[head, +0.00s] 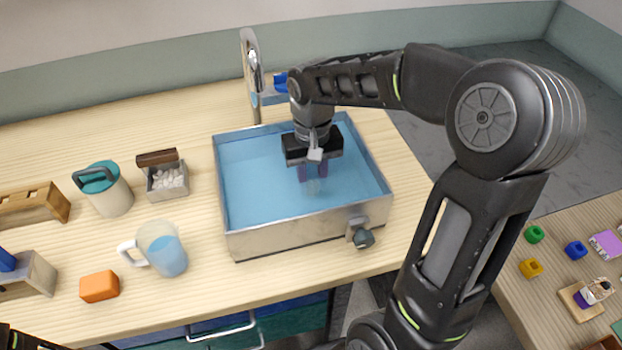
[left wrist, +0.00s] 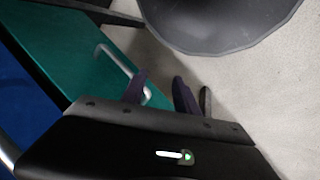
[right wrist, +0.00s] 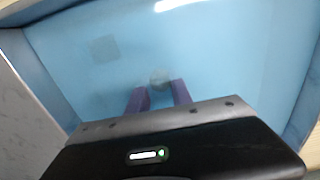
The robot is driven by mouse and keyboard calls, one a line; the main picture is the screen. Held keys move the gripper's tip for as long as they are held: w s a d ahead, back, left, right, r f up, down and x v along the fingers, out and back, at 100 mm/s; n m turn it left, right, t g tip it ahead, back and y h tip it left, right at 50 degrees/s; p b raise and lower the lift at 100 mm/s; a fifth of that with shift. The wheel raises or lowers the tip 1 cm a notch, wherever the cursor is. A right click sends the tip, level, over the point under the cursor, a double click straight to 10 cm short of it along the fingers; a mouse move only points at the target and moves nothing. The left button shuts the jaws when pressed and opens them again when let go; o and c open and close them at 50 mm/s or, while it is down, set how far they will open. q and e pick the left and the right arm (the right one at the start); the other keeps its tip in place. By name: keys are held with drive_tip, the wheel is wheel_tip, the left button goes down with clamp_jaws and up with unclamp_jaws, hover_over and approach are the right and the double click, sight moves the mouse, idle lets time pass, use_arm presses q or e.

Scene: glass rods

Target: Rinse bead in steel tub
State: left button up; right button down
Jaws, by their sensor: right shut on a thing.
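The steel tub (head: 285,237) stands on the wooden counter and holds blue water. My right gripper (head: 313,178) reaches down into the tub, its purple fingers low in the water area. It is shut on a small pale, greyish round bead (right wrist: 160,79), which also shows faintly at the fingertips in the head view (head: 314,187). In the right wrist view the bead sits at the tips of the fingers (right wrist: 160,94). My left gripper (left wrist: 160,92) is open and empty, with a drawer front and handle behind it. Whether the bead touches the tub floor cannot be told.
A faucet (head: 252,70) stands behind the tub, and a dark knob (head: 363,238) sticks out at its front. A side table (head: 535,300) holds coloured pieces.

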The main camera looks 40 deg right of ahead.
wheel_tip(320, 180, up, 11)
drive_tip(key=p, duration=0.8)
idle(0.4)
wheel_tip(320, 180, up, 5)
drive_tip(key=p, duration=0.4)
idle(0.3)
